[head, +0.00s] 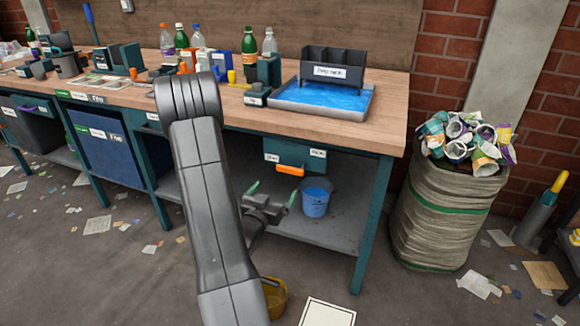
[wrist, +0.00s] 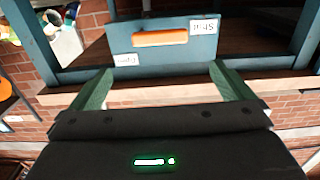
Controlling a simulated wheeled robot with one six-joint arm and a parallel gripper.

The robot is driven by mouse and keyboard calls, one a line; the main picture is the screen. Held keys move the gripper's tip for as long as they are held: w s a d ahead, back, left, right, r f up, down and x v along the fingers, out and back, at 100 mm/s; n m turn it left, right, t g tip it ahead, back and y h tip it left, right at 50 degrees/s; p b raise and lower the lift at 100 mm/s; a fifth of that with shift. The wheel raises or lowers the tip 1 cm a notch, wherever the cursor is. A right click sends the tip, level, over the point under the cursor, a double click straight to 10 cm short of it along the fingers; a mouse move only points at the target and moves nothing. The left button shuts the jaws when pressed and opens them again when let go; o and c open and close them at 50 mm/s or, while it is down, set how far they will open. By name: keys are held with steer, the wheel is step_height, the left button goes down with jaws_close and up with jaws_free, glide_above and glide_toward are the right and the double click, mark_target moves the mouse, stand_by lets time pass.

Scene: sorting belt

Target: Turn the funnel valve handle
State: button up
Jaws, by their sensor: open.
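The valve handle is an orange bar (head: 290,170) on the front of a teal box (head: 297,161) under the bench's right part. It lies nearly level. In the wrist view, the orange bar (wrist: 160,38) shows upside down on the teal panel (wrist: 180,56), with one label reading "Shut" at right and another, apparently "Open", at left. My gripper (head: 273,191) is just below and in front of the box. In the wrist view its green fingers (wrist: 160,80) are spread wide, with the bar beyond them and roughly centred. Nothing is between the fingers and they appear apart from the handle.
A blue bucket (head: 315,199) stands on the lower shelf (head: 330,240) beneath the box. A blue tray (head: 322,96) and a dark labelled rack (head: 332,68) sit on the bench (head: 390,105). A full sack (head: 440,215) stands at right. A yellow bucket (head: 274,298) is on the floor by my arm.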

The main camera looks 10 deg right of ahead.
mark_target(290, 169)
steer(key=x, duration=1.3)
steer(key=shift+w+d+b, duration=0.1)
steer(key=shift+d+b, duration=0.05)
steer(key=shift+b, duration=0.15)
steer(key=c, duration=1.2)
steer(key=shift+b, duration=0.35)
steer(key=shift+m+b, duration=0.7)
steer(key=shift+b, duration=0.1)
steer(key=m+b, duration=0.2)
steer(key=b, duration=0.1)
steer(key=shift+d+r, duration=0.15)
steer(key=shift+r, duration=0.15)
steer(key=m+b, duration=0.2)
steer(key=b, duration=0.1)
steer(key=r+m+b, duration=0.1)
steer(key=m, duration=0.1)
steer(key=shift+s+d+r, duration=0.15)
steer(key=shift+s+d, duration=0.15)
steer(key=shift+s, duration=0.05)
